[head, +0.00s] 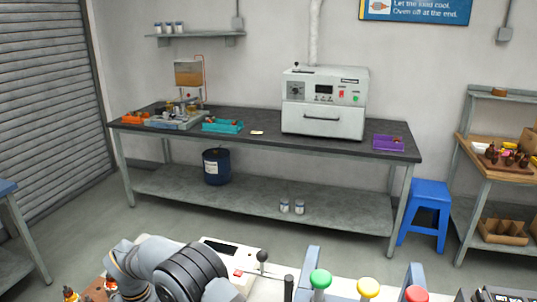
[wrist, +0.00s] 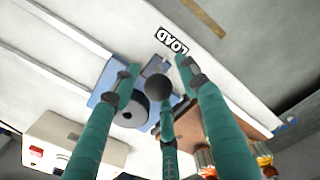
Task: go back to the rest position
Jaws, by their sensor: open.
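My gripper (wrist: 158,76) shows in the wrist view with its long teal fingers spread apart. It is open, and nothing is held between the fingers. A round dark ball shows at the end of the middle finger; I cannot tell whether it belongs to the finger or lies beyond it. Below the fingers is a pale bench top with a LOAD label (wrist: 173,40) and a blue fixture (wrist: 104,84) carrying a dark roller (wrist: 131,112). In the head view my arm crosses the bottom left, and the fingers are out of sight.
A white box with a red button (wrist: 72,143) and a brown tray (wrist: 205,122) of orange-topped parts flank the fingers. The oven (head: 324,104) is across open floor.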

